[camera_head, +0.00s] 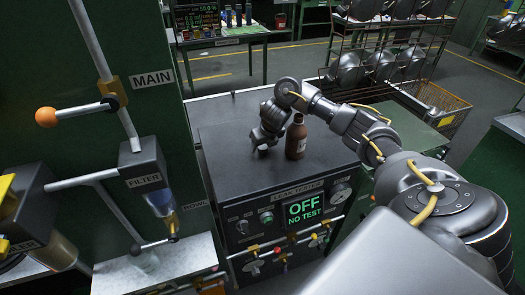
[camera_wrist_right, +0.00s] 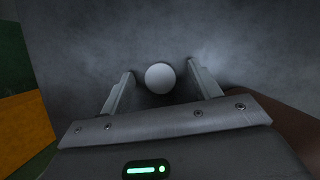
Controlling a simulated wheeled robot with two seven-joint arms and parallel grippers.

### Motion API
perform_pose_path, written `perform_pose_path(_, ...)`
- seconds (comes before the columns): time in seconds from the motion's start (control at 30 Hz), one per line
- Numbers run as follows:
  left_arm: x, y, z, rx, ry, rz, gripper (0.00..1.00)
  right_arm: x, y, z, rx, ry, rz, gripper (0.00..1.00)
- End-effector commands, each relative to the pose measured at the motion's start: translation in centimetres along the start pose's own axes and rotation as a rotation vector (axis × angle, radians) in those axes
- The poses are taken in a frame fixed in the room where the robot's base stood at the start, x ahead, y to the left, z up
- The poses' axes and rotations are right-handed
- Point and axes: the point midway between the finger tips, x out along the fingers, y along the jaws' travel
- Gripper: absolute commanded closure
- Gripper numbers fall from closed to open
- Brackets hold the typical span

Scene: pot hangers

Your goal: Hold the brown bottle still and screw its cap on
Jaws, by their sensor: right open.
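The brown bottle (camera_head: 297,140) stands upright on the dark top of the leak tester, with a pale label low on its side. My right gripper (camera_head: 262,148) is just left of the bottle, pointing down at the tester's top. In the right wrist view its two fingers (camera_wrist_right: 160,78) are apart, with a pale round piece (camera_wrist_right: 159,77), which looks like the cap, between them. I cannot tell whether the fingers touch it. Part of the brown bottle (camera_wrist_right: 296,136) shows at the right edge there. In the head view the cap is hidden by the gripper. My left gripper is not in view.
The leak tester (camera_head: 235,185) reads OFF and NO TEST, with knobs and valves on its front. A green panel with pipes and a filter (camera_head: 145,175) stands at the left. A wire rack of pots (camera_head: 380,65) stands behind. The tester's top left of the gripper is clear.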

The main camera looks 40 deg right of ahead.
Motion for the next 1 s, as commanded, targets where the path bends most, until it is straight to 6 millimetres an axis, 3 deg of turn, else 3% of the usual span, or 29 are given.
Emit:
perform_pose_path(0.37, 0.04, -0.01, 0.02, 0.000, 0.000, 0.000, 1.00, 0.17, 0.00, 0.07, 0.000, -0.001, 0.000, 0.38)
perform_pose_path(0.73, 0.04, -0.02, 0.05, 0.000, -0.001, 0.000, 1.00, 0.16, 0.01, 0.07, 0.000, -0.001, 0.000, 0.85)
perform_pose_path(1.0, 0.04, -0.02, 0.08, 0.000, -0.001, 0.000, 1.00, 0.14, 0.01, 0.08, 0.000, -0.001, 0.000, 0.85)
